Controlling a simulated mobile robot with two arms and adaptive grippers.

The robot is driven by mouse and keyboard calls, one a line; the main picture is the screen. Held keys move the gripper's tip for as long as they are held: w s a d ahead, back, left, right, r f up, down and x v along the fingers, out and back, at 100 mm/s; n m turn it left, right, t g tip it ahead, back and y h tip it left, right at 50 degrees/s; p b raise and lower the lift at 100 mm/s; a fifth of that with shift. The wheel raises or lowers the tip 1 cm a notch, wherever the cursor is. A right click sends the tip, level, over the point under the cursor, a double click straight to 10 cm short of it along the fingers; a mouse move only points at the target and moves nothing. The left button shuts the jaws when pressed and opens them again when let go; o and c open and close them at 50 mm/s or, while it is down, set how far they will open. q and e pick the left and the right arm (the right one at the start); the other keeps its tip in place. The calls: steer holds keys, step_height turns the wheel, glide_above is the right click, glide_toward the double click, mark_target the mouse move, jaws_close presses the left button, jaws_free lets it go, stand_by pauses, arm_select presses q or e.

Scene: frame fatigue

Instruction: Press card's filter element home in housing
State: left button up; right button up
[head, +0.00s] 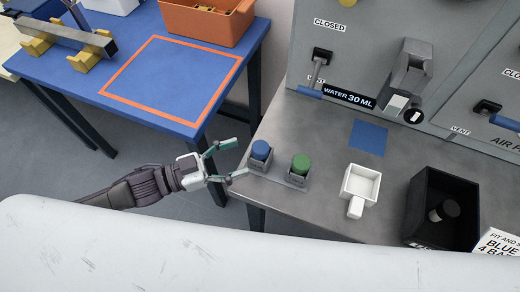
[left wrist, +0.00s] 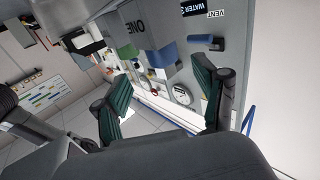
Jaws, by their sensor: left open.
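A blue-topped cylinder (head: 261,151) and a green-topped cylinder (head: 300,164) stand upright, side by side, in a small grey holder (head: 283,179) on the steel bench's left part. Which is the filter element, I cannot tell for sure. A card (head: 497,243) at the lower right is cut off; it reads "FIT AND S…", "BLUE", "4 BA…". No housing is clearly identifiable; a grey fixture (head: 408,72) sits on the panel. My left gripper (head: 236,160) is open and empty, just left of the blue-topped cylinder. Its open fingers also show in the left wrist view (left wrist: 160,88). My right gripper is out of view.
On the steel bench (head: 325,212) are a blue square (head: 369,138), a white square cup (head: 361,182) with a handle, and a black bin (head: 416,205) holding a grey cylinder (head: 445,211). A blue table (head: 203,62) with an orange-outlined square and orange crate (head: 207,24) stands left.

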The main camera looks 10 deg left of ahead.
mark_target(252, 150)
arm_select(q)
steer(key=shift+w+d, duration=0.3)
steer(key=shift+d, duration=0.3)
steer(key=x, duration=0.1)
steer(key=p+x, duration=0.1)
steer(key=x, duration=0.2)
steer(key=shift+w+d+r, duration=0.1)
steer(key=shift+w+r, duration=0.15)
steer(key=shift+w, duration=0.05)
steer(key=shift+w+d+f+p, duration=0.1)
steer(key=shift+w+d+p, duration=0.1)
steer(key=shift+d+p, duration=0.1)
